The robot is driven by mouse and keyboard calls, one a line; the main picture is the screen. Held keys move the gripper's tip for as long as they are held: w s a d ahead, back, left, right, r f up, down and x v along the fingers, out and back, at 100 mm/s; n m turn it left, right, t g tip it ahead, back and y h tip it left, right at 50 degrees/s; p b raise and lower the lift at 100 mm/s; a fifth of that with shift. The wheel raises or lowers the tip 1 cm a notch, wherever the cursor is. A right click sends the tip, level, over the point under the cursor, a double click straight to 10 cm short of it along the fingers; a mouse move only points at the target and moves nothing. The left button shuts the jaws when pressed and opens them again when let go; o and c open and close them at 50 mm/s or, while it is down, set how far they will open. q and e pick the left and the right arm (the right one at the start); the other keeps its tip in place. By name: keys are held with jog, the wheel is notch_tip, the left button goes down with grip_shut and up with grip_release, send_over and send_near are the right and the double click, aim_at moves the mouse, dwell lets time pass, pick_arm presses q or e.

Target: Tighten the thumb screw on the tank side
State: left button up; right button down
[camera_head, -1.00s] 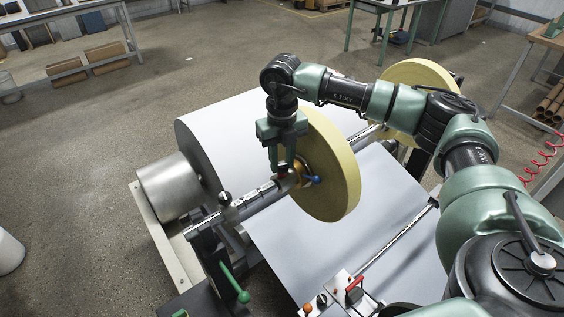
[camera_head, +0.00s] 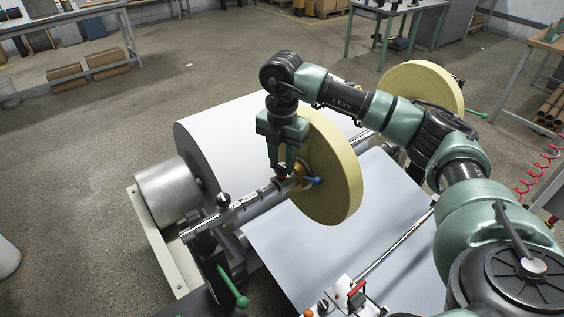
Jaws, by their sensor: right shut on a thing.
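My right gripper (camera_head: 283,173) points down at the hub of the near yellow disc (camera_head: 335,170), on the scaled shaft (camera_head: 243,204). It is shut on a small dark reddish thumb screw (camera_head: 281,179) on top of the shaft collar (camera_head: 297,180); the fingers hide most of the screw. A blue-knobbed lever (camera_head: 317,181) sticks out beside the collar. Which side the tank is on, I cannot tell. My left gripper is not in view.
A large white paper roll (camera_head: 215,135) and a metal cylinder (camera_head: 168,191) lie left of the shaft. A green-handled lever (camera_head: 240,300) hangs below its near end. A second yellow disc (camera_head: 425,85) stands behind my right arm.

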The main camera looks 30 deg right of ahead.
aim_at(282, 165)
jog(key=shift+w+r+m, duration=0.1)
jog(key=shift+m, duration=1.6)
jog(key=c, duration=1.1)
grip_release()
notch_tip(282, 165, up, 8)
jog(key=shift+f+b, duration=0.1)
jog(key=shift+b, duration=0.7)
